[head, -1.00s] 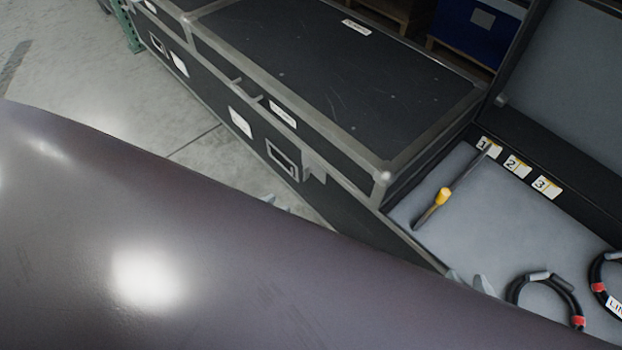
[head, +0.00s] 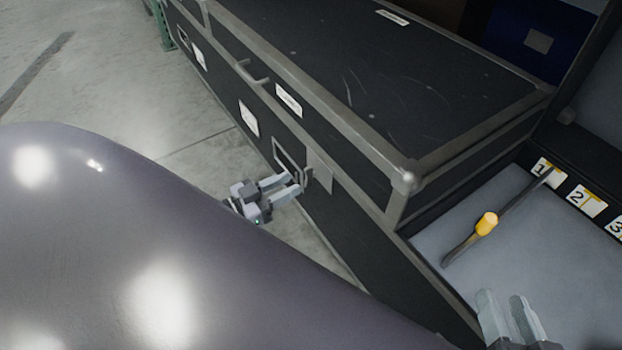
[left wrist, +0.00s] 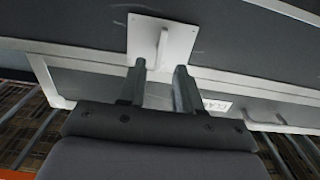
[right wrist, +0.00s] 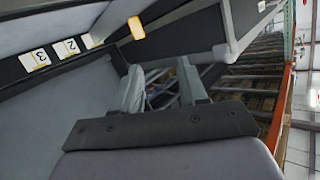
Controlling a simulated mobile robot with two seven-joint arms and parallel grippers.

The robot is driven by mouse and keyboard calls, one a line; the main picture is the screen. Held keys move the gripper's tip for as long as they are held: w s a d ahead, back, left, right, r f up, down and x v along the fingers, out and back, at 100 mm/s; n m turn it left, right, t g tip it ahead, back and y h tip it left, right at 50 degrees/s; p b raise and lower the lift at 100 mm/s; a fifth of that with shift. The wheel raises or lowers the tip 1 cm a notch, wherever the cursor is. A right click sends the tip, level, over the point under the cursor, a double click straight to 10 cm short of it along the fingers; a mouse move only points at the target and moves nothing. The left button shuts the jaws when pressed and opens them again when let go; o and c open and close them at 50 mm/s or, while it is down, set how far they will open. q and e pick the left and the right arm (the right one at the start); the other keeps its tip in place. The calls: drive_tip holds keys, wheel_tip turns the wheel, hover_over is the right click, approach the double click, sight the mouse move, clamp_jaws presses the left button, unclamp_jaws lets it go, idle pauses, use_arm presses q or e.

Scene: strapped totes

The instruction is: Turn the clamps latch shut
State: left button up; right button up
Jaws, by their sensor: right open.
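The clamp latch is a pale metal plate (head: 321,174) on the black case's front side, near its right corner. In the left wrist view the latch (left wrist: 178,36) shows a thin upright tab standing out from the plate. My left gripper (head: 294,183) is at the latch with its fingers pointing at it. In the left wrist view the left gripper (left wrist: 159,70) is open, its fingertips on either side of the tab's lower end; contact is unclear. My right gripper (head: 508,300) is open and empty over the grey-lined case; it also shows in the right wrist view (right wrist: 160,76).
The long black case (head: 420,85) has metal edges and a handle (head: 250,75). The grey-lined open case (head: 440,225) at right holds a dark bar with a yellow band (head: 487,223) and numbered labels (head: 586,201). Bare floor (head: 110,80) lies at left.

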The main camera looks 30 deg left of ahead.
sight(304, 178)
use_arm(q)
drive_tip(key=b+x, duration=0.1)
drive_tip(key=x, duration=0.3)
drive_tip(key=shift+w+d+f+b, duration=0.1)
drive_tip(key=shift+w+d+b, duration=0.1)
drive_tip(key=shift+w+b, duration=0.2)
drive_tip(key=shift+w+d, duration=0.25)
drive_tip(key=shift+w, duration=0.35)
use_arm(e)
drive_tip(key=shift+s+d+n+t, duration=0.25)
drive_tip(key=shift+d+n+t, duration=0.2)
drive_tip(key=shift+d, duration=0.25)
use_arm(q)
clamp_jaws()
